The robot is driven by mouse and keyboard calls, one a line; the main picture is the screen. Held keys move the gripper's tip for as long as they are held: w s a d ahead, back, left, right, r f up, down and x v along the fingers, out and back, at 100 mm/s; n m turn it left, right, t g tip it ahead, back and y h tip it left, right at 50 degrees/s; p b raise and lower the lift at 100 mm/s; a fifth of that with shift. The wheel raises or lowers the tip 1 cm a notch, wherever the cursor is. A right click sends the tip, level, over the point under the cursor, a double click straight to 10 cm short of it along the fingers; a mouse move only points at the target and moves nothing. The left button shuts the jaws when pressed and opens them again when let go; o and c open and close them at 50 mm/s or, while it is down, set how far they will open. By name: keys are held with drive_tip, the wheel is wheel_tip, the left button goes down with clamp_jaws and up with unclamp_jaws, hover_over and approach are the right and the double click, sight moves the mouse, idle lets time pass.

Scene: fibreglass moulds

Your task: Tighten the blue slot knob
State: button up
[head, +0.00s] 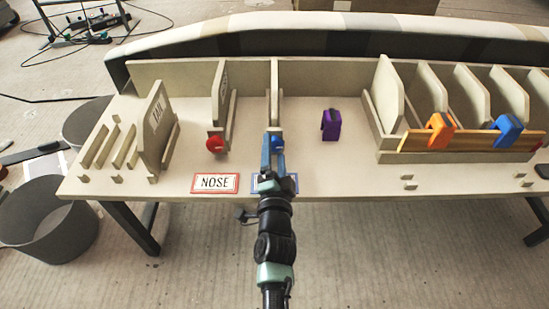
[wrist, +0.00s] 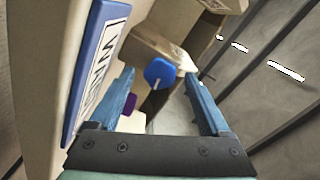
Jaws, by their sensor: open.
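The blue slot knob (head: 278,143) sits on the front of a slot divider at the middle of the bench, partly hidden by my gripper (head: 272,140) in the head view. In the wrist view the round blue knob (wrist: 159,72) shows ahead, in the gap between the fingertips of my gripper (wrist: 158,76). A thin pale line shows at the knob's lower edge. My blue fingers are spread apart with nothing held. I cannot tell whether the fingertips reach the knob's depth.
A blue-framed label (wrist: 97,70) lies close beside the left finger. A red knob (head: 214,144) and NOSE label (head: 215,183) are to the left. A purple clamp (head: 331,124) stands to the right, with orange (head: 437,130) and blue (head: 508,130) clamps farther right.

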drive_tip(key=s, duration=1.3)
drive_tip(key=w+a+r+n+t+y+p, duration=0.1)
drive_tip(key=w+r+n, duration=0.15)
drive_tip(key=r, duration=0.75)
drive_tip(key=w+a+r+n+t+y+p, duration=0.1)
drive_tip(key=r+n+t, duration=0.15)
drive_tip(key=r, duration=0.85)
drive_tip(key=w+r+n+t+p, duration=0.1)
drive_tip(key=r+n, duration=0.2)
drive_tip(key=r, duration=0.7)
drive_tip(key=s+d+r+n+t+h+p, duration=0.15)
drive_tip(key=s+r, duration=0.35)
drive_tip(key=r, duration=0.5)
drive_tip(key=s+r+n+t+p, duration=0.15)
drive_tip(key=s+r, duration=0.25)
drive_tip(key=r, duration=0.6)
drive_tip(key=s+d+r+n+t+h, duration=0.15)
drive_tip(key=s+r, duration=0.35)
drive_tip(key=r, duration=0.5)
wheel_tip(320, 180, up, 36)
drive_tip(key=w+a+y+p, duration=0.1)
drive_tip(key=p, duration=3.6)
drive_tip(key=shift+a+p, duration=0.15)
drive_tip(key=shift+p, duration=0.2)
